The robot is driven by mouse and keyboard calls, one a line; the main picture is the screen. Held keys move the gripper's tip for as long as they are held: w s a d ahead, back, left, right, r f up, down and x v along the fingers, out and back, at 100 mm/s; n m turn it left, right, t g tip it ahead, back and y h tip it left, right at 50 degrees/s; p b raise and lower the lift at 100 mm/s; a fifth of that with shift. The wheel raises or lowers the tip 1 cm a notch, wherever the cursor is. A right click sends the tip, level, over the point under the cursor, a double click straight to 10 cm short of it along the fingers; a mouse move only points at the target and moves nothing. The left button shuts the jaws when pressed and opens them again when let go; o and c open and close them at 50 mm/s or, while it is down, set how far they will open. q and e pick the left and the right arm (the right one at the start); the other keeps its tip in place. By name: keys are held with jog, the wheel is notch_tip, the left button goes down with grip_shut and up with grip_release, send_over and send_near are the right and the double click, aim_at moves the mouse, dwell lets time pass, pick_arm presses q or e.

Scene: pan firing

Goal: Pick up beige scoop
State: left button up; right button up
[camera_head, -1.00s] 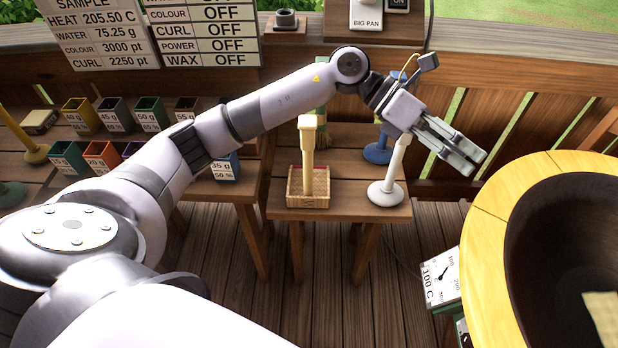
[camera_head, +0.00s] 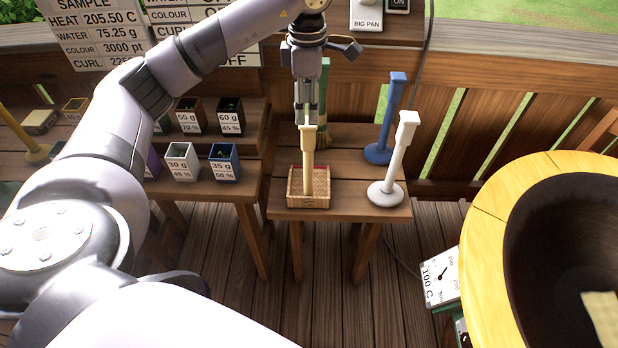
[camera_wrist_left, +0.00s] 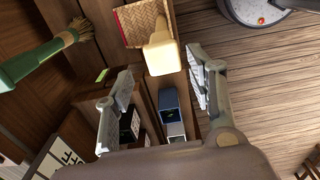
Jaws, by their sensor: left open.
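The beige scoop (camera_head: 309,160) stands upright with its handle top up and its lower end at the woven basket (camera_head: 309,200) on the small wooden table. My left gripper (camera_head: 306,118) points down just above and behind the handle top. In the left wrist view, my left gripper (camera_wrist_left: 161,88) has its fingers spread apart, and the scoop's handle (camera_wrist_left: 162,55) lies just beyond the fingertips, between their lines. Nothing is held. My right gripper is not in view.
A white stand (camera_head: 398,165) and a blue stand (camera_head: 385,130) are right of the scoop. A green brush (camera_head: 324,100) is behind it. Small labelled boxes (camera_head: 224,163) sit on the left table. A big pan (camera_head: 480,225) with a yellow rim is at right.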

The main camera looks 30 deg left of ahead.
aim_at(307, 120)
pick_arm(q)
notch_tip(307, 120, down, 5)
jog(key=shift+r+p, duration=0.15)
jog(key=shift+p, duration=0.3)
notch_tip(307, 120, down, 5)
jog(key=shift+s+d+r+p, duration=0.1)
jog(key=shift+s+d+p, duration=0.05)
jog(key=shift+p, duration=1)
jog(key=shift+f, duration=0.35)
jog(key=shift+c, duration=0.3)
grip_shut()
jog(key=shift+r, duration=0.1)
